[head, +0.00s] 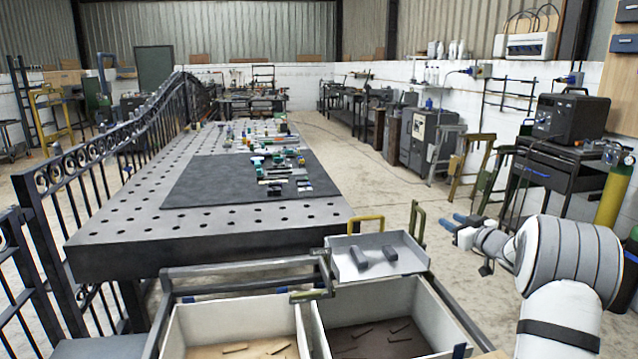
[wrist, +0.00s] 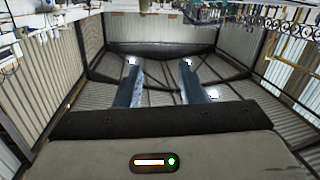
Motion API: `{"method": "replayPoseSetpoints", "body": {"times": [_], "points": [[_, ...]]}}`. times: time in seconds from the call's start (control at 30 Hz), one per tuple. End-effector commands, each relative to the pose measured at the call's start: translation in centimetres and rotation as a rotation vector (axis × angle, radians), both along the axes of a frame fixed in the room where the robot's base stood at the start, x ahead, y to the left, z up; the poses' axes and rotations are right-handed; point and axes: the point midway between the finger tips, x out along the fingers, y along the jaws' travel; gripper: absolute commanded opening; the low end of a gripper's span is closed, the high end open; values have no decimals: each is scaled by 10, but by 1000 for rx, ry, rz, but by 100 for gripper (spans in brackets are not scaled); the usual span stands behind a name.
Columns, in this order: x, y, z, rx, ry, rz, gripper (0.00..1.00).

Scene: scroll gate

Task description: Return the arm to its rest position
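My arm shows at the right of the head view, white with grey bands, folded close to my body. My gripper (head: 454,222) points left, with blue fingers, above the floor to the right of the workbench. In the wrist view my gripper (wrist: 159,75) has its two blue fingers well apart, with nothing between them. The wrist camera looks up at the roof, and the room appears upside down. The gripper touches nothing that I can see.
A perforated steel workbench (head: 120,235) with a dark mat (head: 205,185) holds several small parts. In front are a grey tray (head: 345,268) with two dark blocks and two bins. A scrolled gate (head: 60,190) stands left. The floor aisle (head: 345,150) right of the bench is clear.

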Motion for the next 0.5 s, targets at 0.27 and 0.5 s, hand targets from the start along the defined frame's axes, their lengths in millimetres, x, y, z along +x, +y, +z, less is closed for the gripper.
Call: {"method": "replayPoseSetpoints", "body": {"times": [0.27, 0.5], "points": [[-53, 42, 77, -77, 167, -352, 35], [-162, 90, 82, -96, 475, -538, 35]]}}
